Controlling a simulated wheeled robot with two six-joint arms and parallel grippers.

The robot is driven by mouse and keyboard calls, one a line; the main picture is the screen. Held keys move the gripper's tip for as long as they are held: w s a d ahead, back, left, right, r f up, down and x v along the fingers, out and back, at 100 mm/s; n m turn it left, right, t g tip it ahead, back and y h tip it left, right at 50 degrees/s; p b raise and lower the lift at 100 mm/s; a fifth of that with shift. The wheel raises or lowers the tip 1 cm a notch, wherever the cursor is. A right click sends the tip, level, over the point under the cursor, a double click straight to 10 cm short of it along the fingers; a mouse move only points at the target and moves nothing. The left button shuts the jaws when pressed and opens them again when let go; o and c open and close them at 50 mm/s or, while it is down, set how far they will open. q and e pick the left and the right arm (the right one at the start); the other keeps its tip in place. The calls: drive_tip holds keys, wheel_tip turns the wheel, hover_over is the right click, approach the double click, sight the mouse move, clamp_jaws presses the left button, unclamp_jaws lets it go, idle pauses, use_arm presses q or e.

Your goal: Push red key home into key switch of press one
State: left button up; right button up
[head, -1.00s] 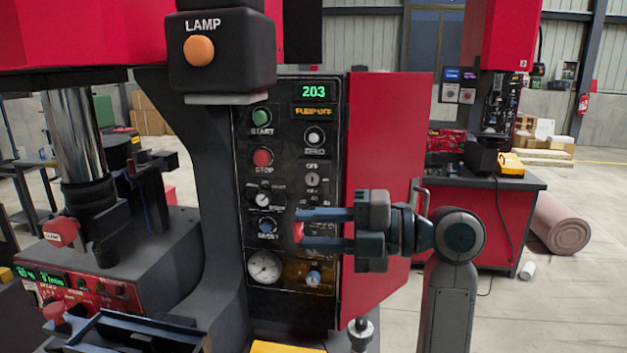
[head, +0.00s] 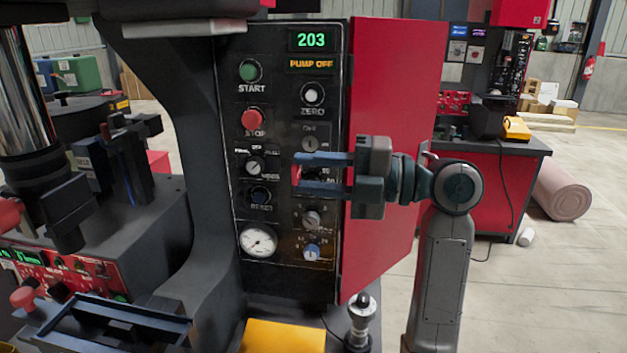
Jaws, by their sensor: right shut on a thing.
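The control panel of the press (head: 275,215) stands in the middle, with a lit 203 display (head: 311,40). The key switch (head: 310,143) is a round grey lock with an OFF label, in the panel's right column. My right gripper (head: 299,173) reaches in from the right, in front of the panel and just below the key switch in the picture. Its blue fingers are shut on the red key (head: 297,173), of which only a small part shows between the fingertips. The gap between key and panel cannot be judged. My left gripper is not in view.
The open red panel door (head: 395,90) stands right of the panel, close behind my right gripper. A gauge (head: 258,241) and knobs sit lower on the panel. A yellow block (head: 283,336) and a black-knobbed post (head: 361,322) stand below. A dark tray (head: 115,325) is at lower left.

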drive_tip(key=shift+w+d+f+b, duration=0.15)
drive_tip(key=shift+w+b, duration=0.2)
drive_tip(key=shift+w, duration=0.55)
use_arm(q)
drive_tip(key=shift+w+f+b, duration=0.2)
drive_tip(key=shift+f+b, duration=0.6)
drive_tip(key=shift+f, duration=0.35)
use_arm(e)
drive_tip(key=shift+w+d, duration=0.2)
drive_tip(key=shift+w, duration=0.75)
drive_tip(key=shift+w+d, duration=0.2)
drive_tip(key=shift+w, duration=0.7)
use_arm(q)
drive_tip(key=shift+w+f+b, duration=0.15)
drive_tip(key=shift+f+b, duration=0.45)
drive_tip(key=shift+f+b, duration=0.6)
use_arm(e)
drive_tip(key=shift+w, duration=0.25)
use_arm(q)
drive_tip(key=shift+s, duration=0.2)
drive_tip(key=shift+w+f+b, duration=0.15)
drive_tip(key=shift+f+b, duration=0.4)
use_arm(e)
drive_tip(key=shift+w+d, duration=0.1)
drive_tip(key=shift+w, duration=0.05)
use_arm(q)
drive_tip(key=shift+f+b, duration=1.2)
use_arm(e)
drive_tip(key=shift+w, duration=0.5)
